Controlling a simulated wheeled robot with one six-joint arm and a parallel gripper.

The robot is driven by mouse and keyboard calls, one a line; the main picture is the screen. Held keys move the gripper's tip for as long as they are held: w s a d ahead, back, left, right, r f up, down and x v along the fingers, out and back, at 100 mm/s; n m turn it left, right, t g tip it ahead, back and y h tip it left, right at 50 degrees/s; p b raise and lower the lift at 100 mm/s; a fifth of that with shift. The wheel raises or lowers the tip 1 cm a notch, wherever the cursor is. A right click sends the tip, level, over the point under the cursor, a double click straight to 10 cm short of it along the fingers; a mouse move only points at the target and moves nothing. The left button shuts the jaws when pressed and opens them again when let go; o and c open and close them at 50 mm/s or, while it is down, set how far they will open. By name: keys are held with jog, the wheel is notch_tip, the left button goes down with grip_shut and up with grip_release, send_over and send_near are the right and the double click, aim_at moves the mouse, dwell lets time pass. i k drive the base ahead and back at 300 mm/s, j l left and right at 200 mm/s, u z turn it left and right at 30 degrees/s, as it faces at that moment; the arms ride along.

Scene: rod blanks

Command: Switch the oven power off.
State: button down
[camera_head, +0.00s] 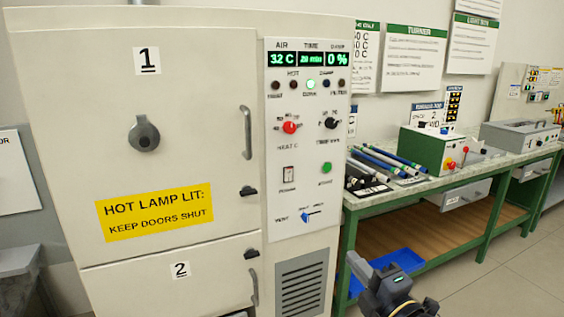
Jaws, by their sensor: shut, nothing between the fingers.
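The oven (190,70) is a large cream cabinet filling the left and middle of the head view. Its white control panel (307,215) runs down the right part of its front. A small rocker switch (288,175) sits in a framed plate on this panel, with a label below it too small to read surely. The displays (310,59) glow green, showing air 32 C and damp 0 %. One green lamp (311,84) is lit. My gripper (358,264) is low at the bottom, right of the oven, apart from the panel; it looks shut and empty.
The panel also has a red knob (290,127), a black knob (331,123), a green button (326,168) and a blue lever (308,216). Door handles (246,132) stick out. A green bench (405,190) with rods stands at right; clear floor (510,280) lies before it.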

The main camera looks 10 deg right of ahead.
aim_at(288, 172)
jog(key=i+j, duration=0.1)
jog(key=i, duration=0.75)
